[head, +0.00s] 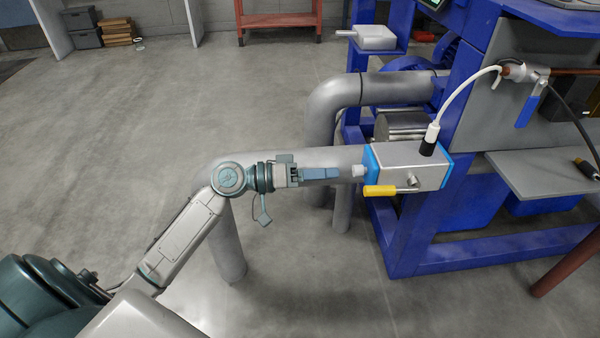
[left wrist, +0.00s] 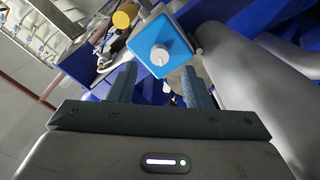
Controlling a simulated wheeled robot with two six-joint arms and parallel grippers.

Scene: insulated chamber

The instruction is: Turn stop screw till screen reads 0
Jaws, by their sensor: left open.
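The stop screw (head: 358,171) is a small pale knob on the left, blue-capped end of a grey box (head: 405,165). In the left wrist view the knob (left wrist: 160,56) shows as a round white dial with a line mark on the blue face (left wrist: 178,42). My left gripper (head: 338,173) points right at the knob and is a short way off it. In the left wrist view its two fingers (left wrist: 157,85) stand apart, with the knob ahead between them and nothing held. My right gripper is out of view. At the top edge a small part of a screen (head: 434,3) shows; its reading cannot be made out.
Grey pipes (head: 345,100) run behind and below my arm. A blue frame (head: 410,235) stands at right.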

